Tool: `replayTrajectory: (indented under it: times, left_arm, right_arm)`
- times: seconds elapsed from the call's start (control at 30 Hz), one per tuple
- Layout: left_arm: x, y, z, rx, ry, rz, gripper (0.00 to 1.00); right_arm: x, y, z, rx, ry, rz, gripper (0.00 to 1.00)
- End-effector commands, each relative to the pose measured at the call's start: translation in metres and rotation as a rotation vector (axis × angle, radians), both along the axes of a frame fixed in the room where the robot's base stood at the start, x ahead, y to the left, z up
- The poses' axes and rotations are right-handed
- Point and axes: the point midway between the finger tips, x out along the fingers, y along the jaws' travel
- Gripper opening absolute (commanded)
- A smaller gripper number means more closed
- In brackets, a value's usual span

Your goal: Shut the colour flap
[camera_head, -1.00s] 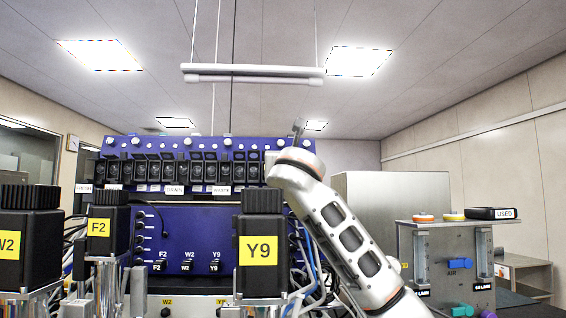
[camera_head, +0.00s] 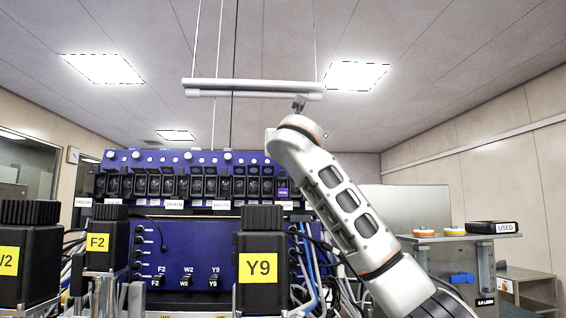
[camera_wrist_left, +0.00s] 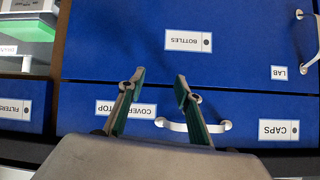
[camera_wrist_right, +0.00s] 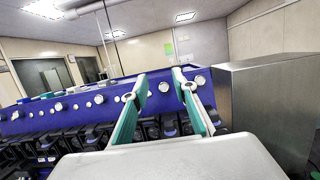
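A row of black pump heads with flaps (camera_head: 195,186) runs along the blue pump bank (camera_head: 230,220) in the head view. One at the right end (camera_head: 283,188) carries a purple patch; it may be the colour flap, but its label is too small to read and I cannot tell whether its flap is up or down. My left gripper (camera_wrist_left: 160,78) is open and empty in front of blue drawers (camera_wrist_left: 235,65).
Black bottles or motors labelled F2 (camera_head: 106,240) and Y9 (camera_head: 259,262) stand in front of the bank. Tubes hang at its right side. A grey metal cabinet (camera_wrist_right: 270,105) stands right of my right gripper.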

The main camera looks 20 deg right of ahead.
Motion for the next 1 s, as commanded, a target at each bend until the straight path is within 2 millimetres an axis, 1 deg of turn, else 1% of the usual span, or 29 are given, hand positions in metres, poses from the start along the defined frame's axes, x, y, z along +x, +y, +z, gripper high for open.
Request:
replayTrajectory:
  times: [0.03, 0.1, 0.23, 0.5, 0.63, 0.67, 0.77, 1.0]
  left_arm:
    - [0.000, 0.000, 0.000, 0.000, -0.001, 0.000, 0.34]
    - [0.000, 0.000, 0.000, 0.000, -0.001, 0.000, 0.34]
    - [0.000, 0.000, 0.000, 0.000, -0.001, 0.000, 0.34]
    - [0.000, 0.000, 0.000, 0.000, -0.001, 0.000, 0.34]
    - [0.001, 0.000, 0.000, -0.001, -0.002, 0.000, 0.34]
    - [0.001, 0.000, 0.000, -0.001, -0.002, 0.000, 0.34]
    - [0.001, 0.000, 0.000, -0.001, -0.002, 0.000, 0.34]
    - [0.001, 0.000, -0.002, -0.001, -0.002, 0.000, 0.34]
  right_arm:
    - [0.000, 0.000, 0.007, 0.000, 0.000, 0.000, 0.28]
    - [0.000, 0.001, 0.014, 0.000, -0.001, 0.001, 0.28]
    - [0.000, 0.001, 0.020, -0.001, 0.000, 0.001, 0.28]
    - [0.000, 0.001, 0.022, -0.001, 0.000, 0.001, 0.28]
    - [-0.002, 0.001, 0.020, 0.005, 0.006, 0.003, 0.28]
    - [-0.004, 0.002, 0.018, 0.009, 0.011, 0.005, 0.28]
    - [-0.015, 0.005, 0.003, 0.033, 0.050, 0.010, 0.28]
    - [-0.060, 0.016, -0.049, 0.064, 0.184, 0.015, 0.28]
